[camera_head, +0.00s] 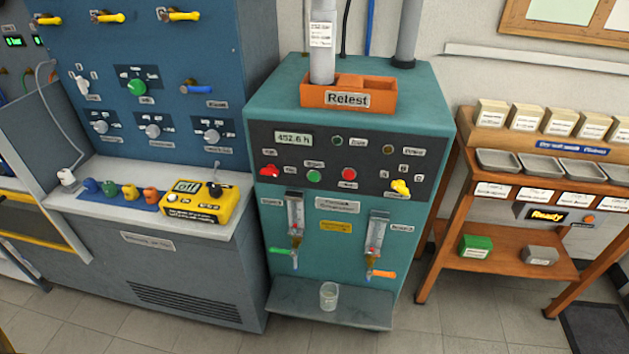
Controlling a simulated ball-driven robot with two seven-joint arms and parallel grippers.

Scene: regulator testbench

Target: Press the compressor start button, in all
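A teal cabinet (345,105) stands in the middle, with a dark control panel (300,157) on its front. A round green button (314,176) sits in the panel's lower row, with a small label above it too small to read for certain. I take it to be the start button. A round red button (349,174) is to its right. A red knob (269,170) is at the panel's left and a yellow knob (400,187) at its right. A display (294,139) reads 452.6 h. Neither of my grippers is in view.
A blue bench with a yellow meter (200,203) stands left. A wooden rack (500,263) stands right. An orange Retest tray (385,95) tops the cabinet. Floor in front is clear.

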